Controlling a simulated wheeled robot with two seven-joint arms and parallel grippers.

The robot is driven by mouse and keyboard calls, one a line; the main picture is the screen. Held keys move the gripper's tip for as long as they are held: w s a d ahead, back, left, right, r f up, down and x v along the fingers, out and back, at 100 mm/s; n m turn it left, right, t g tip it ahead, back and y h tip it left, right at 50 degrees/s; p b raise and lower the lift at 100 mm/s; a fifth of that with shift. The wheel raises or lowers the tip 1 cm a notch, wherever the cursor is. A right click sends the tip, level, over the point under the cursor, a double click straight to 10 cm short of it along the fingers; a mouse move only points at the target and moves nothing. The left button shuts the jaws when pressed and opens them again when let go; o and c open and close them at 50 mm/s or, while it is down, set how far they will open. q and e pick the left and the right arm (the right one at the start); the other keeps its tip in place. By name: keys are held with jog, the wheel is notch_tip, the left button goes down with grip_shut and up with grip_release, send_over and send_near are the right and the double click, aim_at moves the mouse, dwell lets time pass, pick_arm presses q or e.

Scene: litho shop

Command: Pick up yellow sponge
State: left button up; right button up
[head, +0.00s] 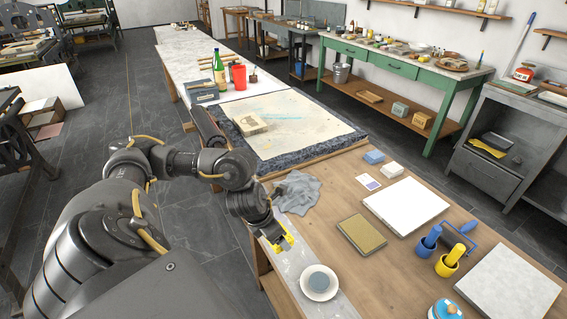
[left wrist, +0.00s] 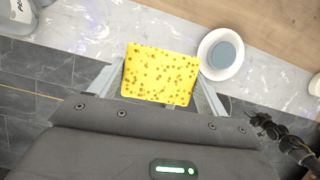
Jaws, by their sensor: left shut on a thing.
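The yellow sponge (left wrist: 161,75) with brown speckles is between the two fingers of my left gripper (left wrist: 160,82) in the left wrist view. The fingers are shut on its sides. In the head view, my left gripper (head: 281,241) shows near the table's left edge, and a small part of the yellow sponge (head: 288,237) is visible; the rest is hidden by the gripper. I cannot tell in the head view how far the sponge is above the marble strip. My right gripper is not in view.
A white bowl (head: 334,285) with a grey-blue disc (head: 318,281) stands close to the left gripper. A grey cloth (head: 297,188), a tan pad (head: 361,234) and a white slab (head: 405,204) lie on the wooden table (head: 385,275).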

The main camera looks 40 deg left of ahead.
pick_arm(q)
jog(key=s+d+r+p, duration=0.2)
jog(key=s+r+p, duration=0.1)
jog(key=s, duration=0.3)
jog(key=shift+s+d, duration=0.15)
jog(key=shift+s, duration=0.05)
jog(key=shift+o, duration=1.2)
jog(key=shift+c, duration=0.8)
jog(key=w+d+r+m+g+h, duration=0.25)
jog(key=w+d+m, duration=0.35)
jog(key=d+m, duration=0.5)
jog(key=w+d+r+m+g, duration=0.2)
jog(key=w+r+m+g, duration=0.2)
jog(key=r+m, duration=0.6)
jog(key=shift+w+d+m+g, duration=0.15)
jog(key=shift+w+m+g, duration=0.2)
jog(key=shift+w+m, duration=0.55)
